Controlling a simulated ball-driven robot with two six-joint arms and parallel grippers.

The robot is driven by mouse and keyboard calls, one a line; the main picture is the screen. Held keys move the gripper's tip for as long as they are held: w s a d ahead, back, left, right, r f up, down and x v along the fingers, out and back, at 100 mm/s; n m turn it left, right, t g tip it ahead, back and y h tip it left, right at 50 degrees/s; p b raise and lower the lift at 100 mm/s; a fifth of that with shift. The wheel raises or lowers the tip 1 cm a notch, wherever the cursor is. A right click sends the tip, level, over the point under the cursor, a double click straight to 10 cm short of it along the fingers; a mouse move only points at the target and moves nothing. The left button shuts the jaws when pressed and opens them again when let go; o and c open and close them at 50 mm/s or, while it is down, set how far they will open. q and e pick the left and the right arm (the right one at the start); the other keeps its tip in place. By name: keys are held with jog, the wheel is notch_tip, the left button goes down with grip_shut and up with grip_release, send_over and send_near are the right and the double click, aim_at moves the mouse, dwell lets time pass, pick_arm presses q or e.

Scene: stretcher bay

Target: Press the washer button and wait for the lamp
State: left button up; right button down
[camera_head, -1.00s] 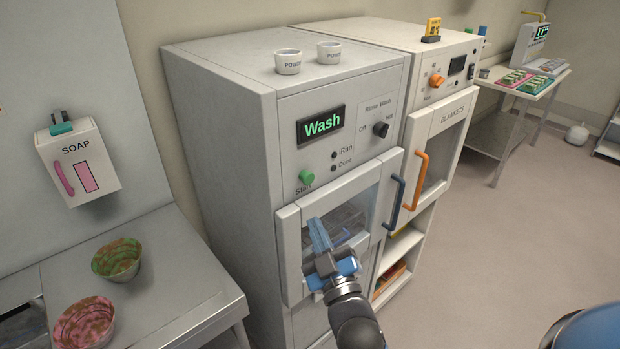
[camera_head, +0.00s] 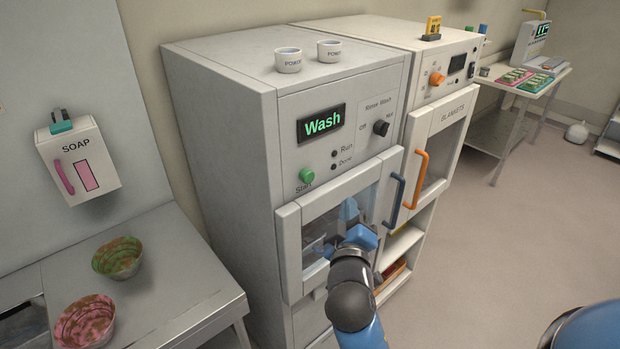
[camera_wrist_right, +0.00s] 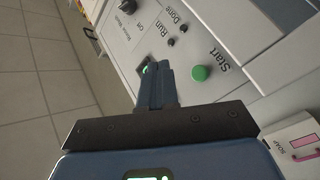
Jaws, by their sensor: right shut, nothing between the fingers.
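The washer (camera_head: 228,130) is a tall pale cabinet with a lit "Wash" display (camera_head: 320,123). Its round green Start button (camera_head: 306,175) sits at the panel's lower left; it also shows in the right wrist view (camera_wrist_right: 201,73). The Run lamp (camera_head: 334,153) and Done lamp (camera_head: 334,167) look dark. My right gripper (camera_head: 349,208) is shut and empty in front of the washer's glass door, right of and below the button, apart from it. In the wrist view its shut fingers (camera_wrist_right: 150,78) point toward the panel, beside the button. My left gripper is not in view.
The washer door has a dark blue handle (camera_head: 393,201). A blanket cabinet (camera_head: 435,118) with an orange handle stands to the right. Two white cups (camera_head: 288,61) stand on the washer. A soap dispenser (camera_head: 78,160) and two patterned bowls (camera_head: 117,258) are at left.

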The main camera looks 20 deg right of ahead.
jog(key=shift+w, duration=0.1)
jog(key=b, duration=0.1)
send_near(314, 176)
jog(key=shift+w+d+r, duration=0.1)
jog(key=shift+w+d, duration=0.8)
jog(key=shift+w, duration=0.15)
jog(key=shift+w+d+r, duration=0.15)
jog(key=shift+w+d, duration=0.75)
jog(key=shift+w, duration=0.2)
jog(key=shift+w+a+b, duration=0.2)
jog(key=shift+w+b, duration=0.05)
jog(key=shift+w, duration=0.3)
jog(key=shift+w+a+b, duration=0.2)
jog(key=shift+w+a, duration=0.05)
jog(key=shift+w, duration=0.3)
dwell(1.7)
jog(key=shift+s, duration=0.1)
jog(key=shift+s+d+p, duration=0.2)
jog(key=shift+s+d, duration=0.05)
jog(key=shift+s, duration=0.25)
jog(key=shift+s+d+p, duration=0.15)
jog(key=shift+s+d, duration=0.05)
jog(key=shift+s, duration=0.3)
jog(key=shift+s, duration=0.1)
